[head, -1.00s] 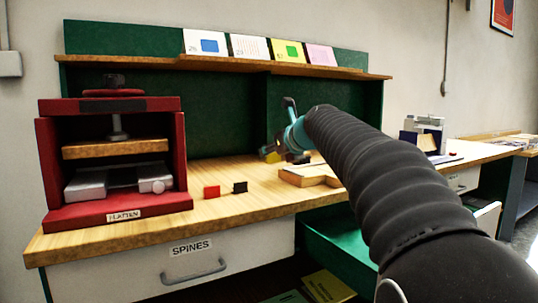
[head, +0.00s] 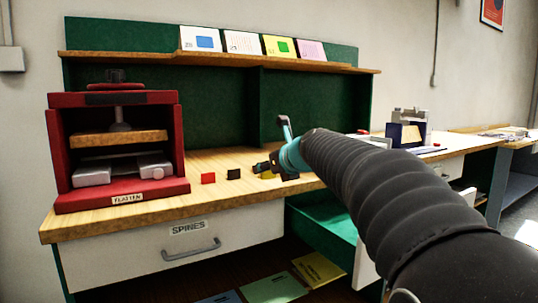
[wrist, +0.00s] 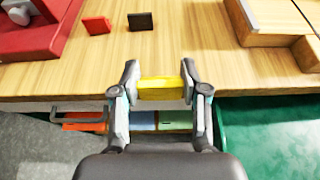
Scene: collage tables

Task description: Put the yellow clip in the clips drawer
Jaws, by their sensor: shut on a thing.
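My gripper (wrist: 160,92) is shut on the yellow clip (wrist: 161,83), which spans between its two fingertips in the wrist view. The clip appears above the front edge of the table, left of an open green-lined drawer (wrist: 265,135). In the head view my gripper (head: 276,165) is near the table's front edge, and the clip is small and partly hidden there. The open drawer (head: 325,228) juts out below the tabletop, partly covered by my arm. No label on it is readable.
A red clip (head: 208,178) and a black clip (head: 234,174) stand on the table (head: 130,218). A red press (head: 180,150) is at the left, above the shut SPINES drawer (head: 175,250). A wooden tray (wrist: 265,40) lies at the right in the wrist view.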

